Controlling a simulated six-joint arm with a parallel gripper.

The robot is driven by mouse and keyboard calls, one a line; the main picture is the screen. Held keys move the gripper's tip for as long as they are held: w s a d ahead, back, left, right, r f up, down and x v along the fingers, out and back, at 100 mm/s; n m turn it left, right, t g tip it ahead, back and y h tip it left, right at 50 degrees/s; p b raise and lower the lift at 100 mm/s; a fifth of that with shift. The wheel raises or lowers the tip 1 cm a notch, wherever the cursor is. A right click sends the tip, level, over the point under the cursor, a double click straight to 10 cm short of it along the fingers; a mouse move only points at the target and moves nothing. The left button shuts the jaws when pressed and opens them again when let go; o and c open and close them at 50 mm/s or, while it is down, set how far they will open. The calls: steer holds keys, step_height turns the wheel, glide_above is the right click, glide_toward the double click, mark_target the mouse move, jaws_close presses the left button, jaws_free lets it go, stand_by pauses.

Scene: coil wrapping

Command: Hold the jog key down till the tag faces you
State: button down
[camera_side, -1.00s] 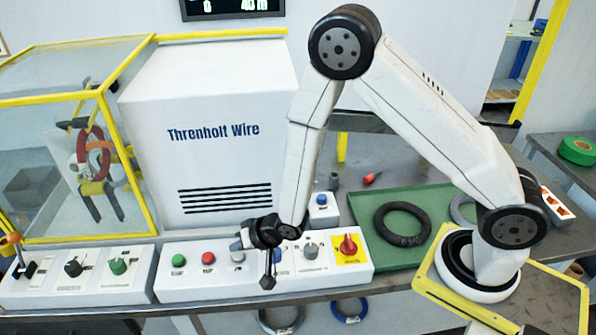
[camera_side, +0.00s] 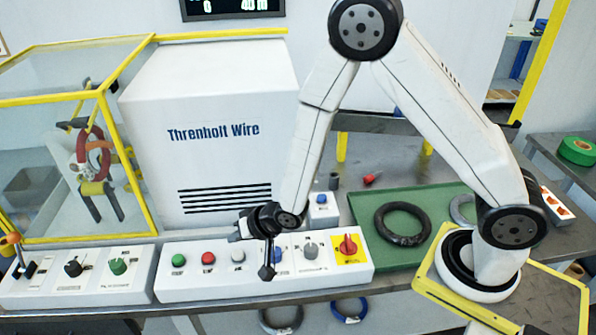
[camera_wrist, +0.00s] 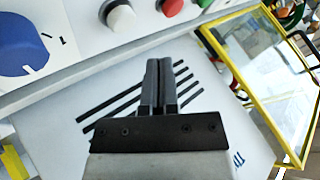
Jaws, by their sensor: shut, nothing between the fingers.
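A pale key (camera_side: 238,256) sits on the white control panel (camera_side: 190,287), right of the green and red buttons; I cannot read which key is the jog key. It also shows in the wrist view (camera_wrist: 120,15). My gripper (camera_side: 238,237) is close above the pale key, apart from it as far as I can tell. In the wrist view its dark fingers (camera_wrist: 160,75) are shut and empty, seen against the machine's slotted front. A red coil (camera_side: 92,158) hangs inside the yellow-framed clear enclosure (camera_side: 150,190). I cannot make out a tag on it.
A blue knob (camera_wrist: 25,45) and a grey knob (camera_side: 310,250) stand on the panel, with a red switch (camera_side: 347,245) on yellow. A green tray (camera_side: 385,255) with a black ring (camera_side: 402,238) lies right.

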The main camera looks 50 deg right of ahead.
steer(key=shift+r, duration=1.15)
steer(key=s+d+r+n+g+h, duration=0.1)
steer(key=s+d+r+n+g, duration=0.1)
steer(key=s+d, duration=0.5)
steer(key=s+d+r+n+g+h, duration=0.2)
steer(key=s+d+r+g, duration=0.2)
steer(key=s+d+r, duration=0.2)
steer(key=shift+s+d+r+n, duration=0.4)
steer(key=shift+s+d, duration=0.3)
steer(key=shift+s, duration=0.2)
stand_by(1.6)
